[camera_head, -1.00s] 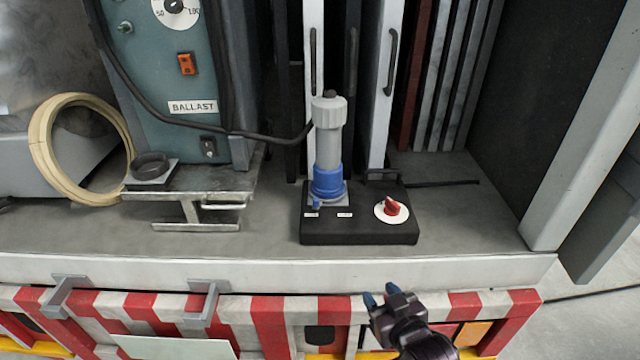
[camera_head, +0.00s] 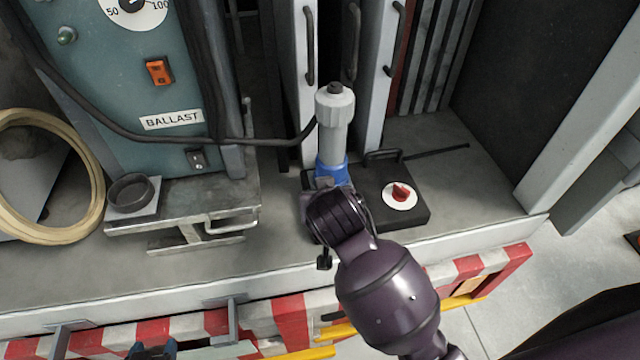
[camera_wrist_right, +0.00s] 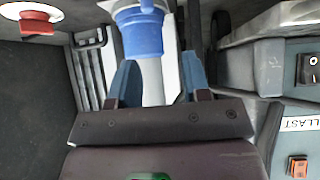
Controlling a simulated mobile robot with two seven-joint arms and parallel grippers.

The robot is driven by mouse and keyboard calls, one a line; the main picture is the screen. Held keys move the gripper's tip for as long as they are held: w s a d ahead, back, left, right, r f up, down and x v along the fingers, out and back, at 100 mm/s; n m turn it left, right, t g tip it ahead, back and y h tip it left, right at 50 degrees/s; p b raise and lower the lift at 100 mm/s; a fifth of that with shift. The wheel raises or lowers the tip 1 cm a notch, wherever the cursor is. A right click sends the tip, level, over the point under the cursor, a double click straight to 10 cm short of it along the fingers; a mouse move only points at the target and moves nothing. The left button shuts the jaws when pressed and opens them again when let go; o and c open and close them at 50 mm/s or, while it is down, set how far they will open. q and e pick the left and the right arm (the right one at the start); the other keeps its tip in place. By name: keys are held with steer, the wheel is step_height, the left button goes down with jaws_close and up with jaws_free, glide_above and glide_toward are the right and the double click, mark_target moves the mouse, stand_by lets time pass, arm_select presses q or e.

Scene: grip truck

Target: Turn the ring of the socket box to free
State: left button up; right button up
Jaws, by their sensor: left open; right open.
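The black socket box (camera_head: 412,216) stands on the truck's deck, with a red rotary switch (camera_head: 400,192) on a white disc. A grey plug (camera_head: 334,135) stands upright in its socket, with the blue ring (camera_head: 332,172) at its foot. My right arm covers the box's left front in the head view, and its fingertips are hidden there. In the right wrist view my right gripper (camera_wrist_right: 160,72) is open, its fingers either side of the plug's line and near the blue ring (camera_wrist_right: 140,35). I cannot tell whether they touch. My left gripper (camera_head: 153,350) is open at the bottom edge.
A black cable runs from the plug to the teal ballast unit (camera_head: 165,75). A metal stand (camera_head: 180,210) and a beige coil (camera_head: 95,200) are at the left. Upright panels with handles stand behind the box.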

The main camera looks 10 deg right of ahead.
steer(key=shift+m+g, duration=0.3)
steer(key=shift+m, duration=0.2)
steer(key=x, duration=0.7)
steer(key=s+d+x, duration=0.1)
steer(key=x, duration=0.2)
steer(key=shift+w+d+f, duration=0.15)
steer(key=shift+w+f, duration=0.05)
steer(key=shift+f, duration=0.4)
jaws_close()
